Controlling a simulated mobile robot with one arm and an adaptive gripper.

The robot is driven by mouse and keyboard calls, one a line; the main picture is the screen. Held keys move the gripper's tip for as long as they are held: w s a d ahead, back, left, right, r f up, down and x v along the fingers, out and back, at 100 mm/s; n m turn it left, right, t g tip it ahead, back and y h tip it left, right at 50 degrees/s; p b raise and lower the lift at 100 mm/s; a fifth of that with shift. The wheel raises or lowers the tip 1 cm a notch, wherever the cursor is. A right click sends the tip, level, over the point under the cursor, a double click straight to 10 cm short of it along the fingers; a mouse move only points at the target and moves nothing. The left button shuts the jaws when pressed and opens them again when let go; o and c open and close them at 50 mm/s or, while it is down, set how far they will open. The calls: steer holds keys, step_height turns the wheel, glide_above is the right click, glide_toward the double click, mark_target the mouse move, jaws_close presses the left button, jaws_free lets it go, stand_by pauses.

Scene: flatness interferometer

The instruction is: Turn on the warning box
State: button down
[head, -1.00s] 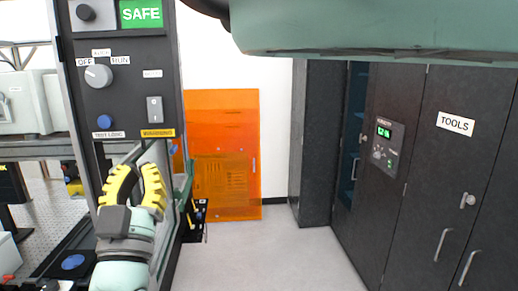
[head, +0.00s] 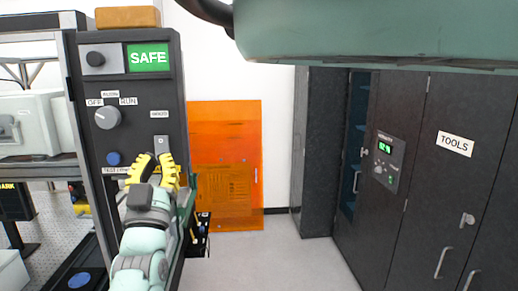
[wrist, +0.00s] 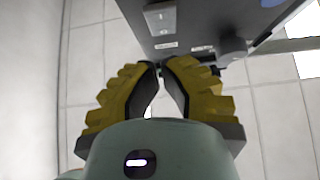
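The yellow label beneath the switch is mostly hidden by the fingers. Contact with the panel cannot be told.
An orange block (head: 128,17) sits on top of the panel. An orange translucent screen (head: 225,165) stands behind. Dark cabinets (head: 430,170) line the right side. Open floor (head: 270,260) lies between them. A bench with instruments (head: 35,165) is at far left.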

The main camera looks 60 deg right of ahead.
mark_target(166, 147)
steer(key=shift+w+d+f+p, duration=0.2)
steer(key=shift+w+d+p, duration=0.3)
steer(key=shift+d+p, duration=0.25)
steer(key=shift+w+d+f+p, duration=0.2)
steer(key=shift+w+d+p, duration=0.3)
steer(key=shift+d+p, duration=0.25)
steer(key=shift+a, duration=0.1)
steer(key=shift+w+f, duration=0.1)
